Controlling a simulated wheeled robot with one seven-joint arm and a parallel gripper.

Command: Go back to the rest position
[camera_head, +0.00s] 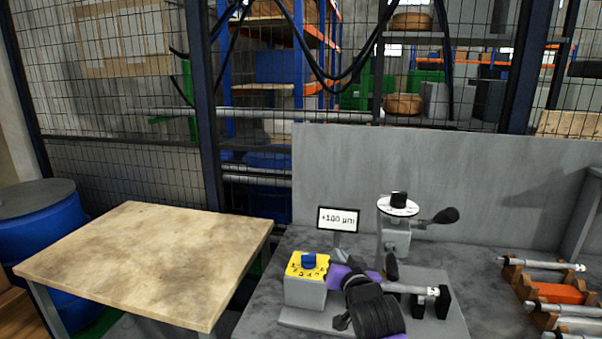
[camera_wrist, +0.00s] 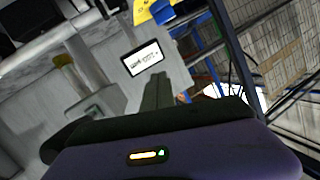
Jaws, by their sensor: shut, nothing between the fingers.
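My gripper (camera_wrist: 158,80) shows in the wrist view, its dark fingers together with nothing between them. Its purple and black body fills the bottom of that view. In the head view, purple and black parts of my arm are low at the centre, in front of the grinder bench, and hide part of the machine. A small display (camera_head: 339,219) reading +100 µm stands behind them. It also shows in the wrist view (camera_wrist: 143,58), beyond the fingers. The yellow-topped control box (camera_head: 307,267) with a blue knob is just left of my arm.
The grinder's dial post (camera_head: 397,228) with a black-knobbed handle stands behind my arm. A rack (camera_head: 513,277) with several metal shafts is at the right. A wooden table (camera_head: 150,258) at the left has a clear top. A blue barrel (camera_head: 45,242) and mesh fence stand beyond.

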